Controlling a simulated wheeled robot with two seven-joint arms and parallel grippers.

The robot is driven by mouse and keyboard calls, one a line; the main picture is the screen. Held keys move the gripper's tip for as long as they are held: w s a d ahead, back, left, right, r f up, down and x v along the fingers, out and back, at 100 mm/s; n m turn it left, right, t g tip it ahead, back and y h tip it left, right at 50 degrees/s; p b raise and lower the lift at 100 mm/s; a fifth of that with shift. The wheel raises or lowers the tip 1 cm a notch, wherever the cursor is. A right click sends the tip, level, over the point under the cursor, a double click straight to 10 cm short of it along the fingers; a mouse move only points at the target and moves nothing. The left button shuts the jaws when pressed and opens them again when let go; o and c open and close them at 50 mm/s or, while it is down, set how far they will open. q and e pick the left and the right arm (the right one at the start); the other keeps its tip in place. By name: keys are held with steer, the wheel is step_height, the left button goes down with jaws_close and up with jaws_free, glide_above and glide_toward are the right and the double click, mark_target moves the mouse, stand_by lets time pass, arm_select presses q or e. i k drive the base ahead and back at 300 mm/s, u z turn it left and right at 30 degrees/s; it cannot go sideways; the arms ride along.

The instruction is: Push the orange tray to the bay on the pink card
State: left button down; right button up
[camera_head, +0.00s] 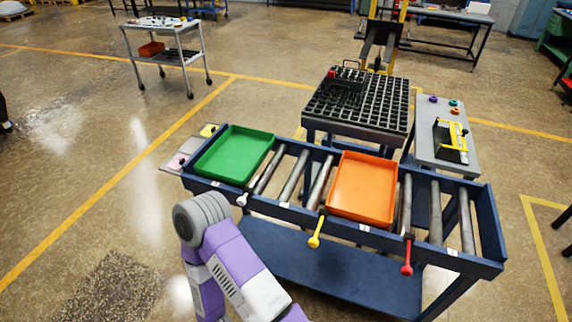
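The orange tray (362,187) lies empty on the rollers of the blue roller table (340,233), right of its middle, between the yellow and red levers. A pink card (178,161) lies on a small grey panel beyond the left end of the table, with a yellow card (208,130) behind it. A green tray (235,154) sits on the left end of the rollers, beside the cards. A purple and white link of my arm rises from the bottom, in front of the table. Neither gripper shows.
White (242,199), yellow (315,236) and red (407,261) levers stick out from the table's front rail. Bare rollers lie between the trays and at the right end. A black grid table (356,105) and a grey side table (443,150) stand behind.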

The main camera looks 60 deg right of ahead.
mark_target(362, 191)
steer(key=i, duration=1.5)
steer(key=z, duration=3.85)
